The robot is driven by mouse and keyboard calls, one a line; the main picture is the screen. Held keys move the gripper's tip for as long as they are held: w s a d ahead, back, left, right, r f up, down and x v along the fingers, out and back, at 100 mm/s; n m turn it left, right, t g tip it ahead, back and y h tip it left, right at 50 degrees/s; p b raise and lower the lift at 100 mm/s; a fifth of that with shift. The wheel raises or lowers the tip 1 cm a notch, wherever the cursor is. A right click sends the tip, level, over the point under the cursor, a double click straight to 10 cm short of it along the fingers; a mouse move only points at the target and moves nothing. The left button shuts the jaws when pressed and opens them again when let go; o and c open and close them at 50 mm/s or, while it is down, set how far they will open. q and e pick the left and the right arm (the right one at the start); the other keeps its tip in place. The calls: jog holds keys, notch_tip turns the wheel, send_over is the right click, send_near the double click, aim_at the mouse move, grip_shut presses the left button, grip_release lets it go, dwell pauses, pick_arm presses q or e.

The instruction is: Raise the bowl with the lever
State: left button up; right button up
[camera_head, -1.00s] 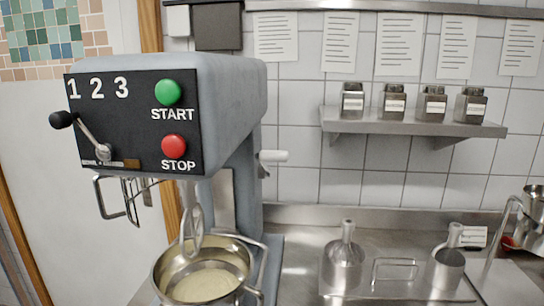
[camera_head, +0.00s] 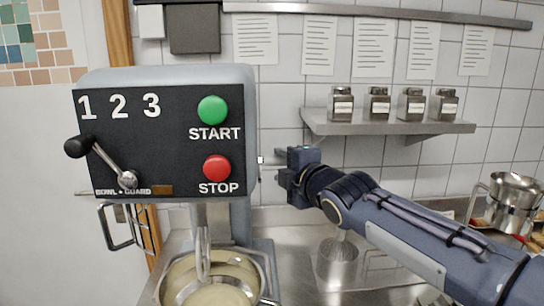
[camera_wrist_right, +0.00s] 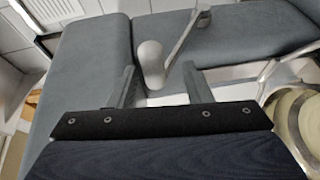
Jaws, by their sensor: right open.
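The mixer's steel bowl (camera_head: 172,283) sits low under the whisk, with pale batter inside; its rim also shows at the right of the wrist view (camera_wrist_right: 283,120). The side lever has a pale rounded grip (camera_wrist_right: 151,58) on a thin metal rod, beside the grey mixer body. In the head view, my right gripper mostly hides this lever. My right gripper (camera_head: 284,170) is at the mixer's right side. In the wrist view its two fingers (camera_wrist_right: 157,84) are open, with the grip between and just beyond their tips. Contact is not clear. My left gripper is out of view.
The mixer's front panel (camera_head: 150,150) carries a green START button (camera_head: 213,109), a red STOP button (camera_head: 216,168) and a black-knobbed lever (camera_head: 79,147). A wall shelf (camera_head: 390,126) with several canisters is behind my right arm. Steel vessels stand on the counter at right.

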aim_at(273, 163)
jog(key=p+x, duration=0.1)
jog(key=x, duration=0.4)
jog(key=shift+s+p, duration=0.1)
jog(key=shift+p, duration=0.2)
jog(key=shift+c, duration=0.4)
jog(key=shift+s+f, duration=0.1)
jog(key=shift+f, duration=0.05)
grip_shut()
